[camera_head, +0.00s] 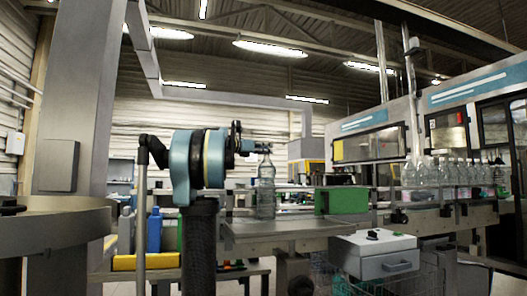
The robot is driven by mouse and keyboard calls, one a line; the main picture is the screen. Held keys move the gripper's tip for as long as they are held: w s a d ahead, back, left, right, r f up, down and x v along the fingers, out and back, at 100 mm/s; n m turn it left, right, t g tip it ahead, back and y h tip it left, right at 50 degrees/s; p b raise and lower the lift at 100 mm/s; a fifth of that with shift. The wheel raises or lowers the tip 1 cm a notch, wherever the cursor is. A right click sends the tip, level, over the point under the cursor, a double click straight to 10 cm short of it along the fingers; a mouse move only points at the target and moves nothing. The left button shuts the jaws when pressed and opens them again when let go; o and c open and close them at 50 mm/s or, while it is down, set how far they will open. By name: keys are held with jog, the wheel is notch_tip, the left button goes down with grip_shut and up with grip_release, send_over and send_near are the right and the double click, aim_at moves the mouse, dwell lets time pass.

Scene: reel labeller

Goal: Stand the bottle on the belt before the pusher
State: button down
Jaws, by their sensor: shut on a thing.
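A clear bottle (265,190) is upright near the middle of the view. My gripper (262,148) is at the bottle's neck and shut on it, at the end of my teal and black arm. The grey belt (285,230) runs under and right of the bottle. The bottle's base is close to the belt's surface; I cannot tell whether it touches. A green block (347,200) stands at the belt's far side, right of the bottle. I cannot tell for certain which part is the pusher.
Several clear bottles (440,175) stand in a row on the line at the right, before a blue and white machine (375,135). A grey box with a handle (375,255) stands in front of the belt. A round metal table (50,228) is at the left. A blue bottle (154,230) stands behind my arm.

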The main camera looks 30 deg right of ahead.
jog(key=c, duration=1.4)
grip_release()
jog(key=shift+o, duration=0.2)
jog(key=a, duration=1.2)
jog(key=shift+s, duration=0.45)
jog(key=shift+r, duration=0.1)
